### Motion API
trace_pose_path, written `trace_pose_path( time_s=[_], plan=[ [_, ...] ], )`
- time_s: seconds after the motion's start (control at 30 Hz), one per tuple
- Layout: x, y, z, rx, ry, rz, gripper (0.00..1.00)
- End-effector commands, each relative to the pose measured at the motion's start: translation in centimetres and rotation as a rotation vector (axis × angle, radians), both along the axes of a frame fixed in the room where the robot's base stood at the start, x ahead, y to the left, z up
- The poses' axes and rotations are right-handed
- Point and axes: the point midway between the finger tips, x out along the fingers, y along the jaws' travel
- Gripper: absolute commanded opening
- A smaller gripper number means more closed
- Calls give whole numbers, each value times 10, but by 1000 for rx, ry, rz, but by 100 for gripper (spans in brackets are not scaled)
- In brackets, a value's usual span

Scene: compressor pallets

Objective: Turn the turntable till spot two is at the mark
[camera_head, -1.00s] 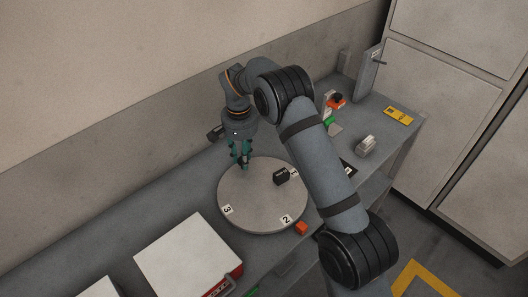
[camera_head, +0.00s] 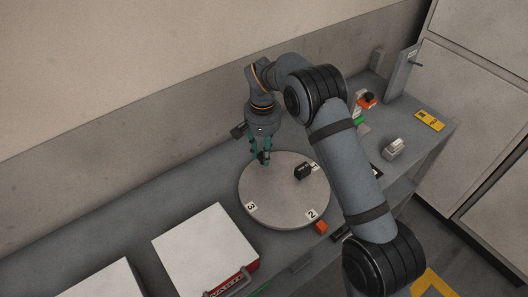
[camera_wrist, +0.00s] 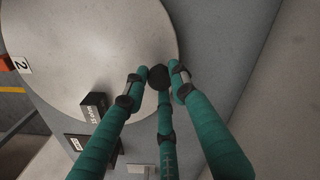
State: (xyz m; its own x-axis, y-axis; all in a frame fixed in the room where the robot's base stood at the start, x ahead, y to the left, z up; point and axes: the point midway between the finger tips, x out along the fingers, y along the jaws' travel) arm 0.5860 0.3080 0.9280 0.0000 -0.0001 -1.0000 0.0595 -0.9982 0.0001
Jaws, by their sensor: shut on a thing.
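The round grey turntable (camera_head: 278,187) sits on the bench and bears number labels. Label 2 (camera_head: 311,214) is at its near right rim, close to the orange mark (camera_head: 321,227) beside the turntable. Label 3 (camera_head: 251,206) is at the left rim; label 1 (camera_head: 314,166) is at the right, partly behind a small black box (camera_head: 302,171). My gripper (camera_head: 264,160) is at the far rim. In the wrist view, its green fingers are shut on a dark round knob (camera_wrist: 158,77) at the rim. Label 2 (camera_wrist: 21,65) and the orange mark (camera_wrist: 4,63) show at the left.
A white-topped box (camera_head: 205,247) stands on the bench left of the turntable. A small grey block (camera_head: 394,148), a yellow sign (camera_head: 430,120) and a red-and-black button (camera_head: 367,99) are on the right. The wall runs close behind my gripper.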

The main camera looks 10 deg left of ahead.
Motion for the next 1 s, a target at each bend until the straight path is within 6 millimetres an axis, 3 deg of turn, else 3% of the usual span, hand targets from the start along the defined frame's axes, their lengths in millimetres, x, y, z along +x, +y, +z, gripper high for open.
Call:
trace_pose_path(
  time_s=[0.07,0.1,0.37,0.77,1.0],
  plan=[
    [0,1,1,2,-2,0,0],
    [0,1,1,2,-2,0,28],
    [0,0,0,1,-1,-1,43],
    [0,0,7,1,-1,-2,44],
    [1,1,52,4,-4,-2,44]
  ],
)
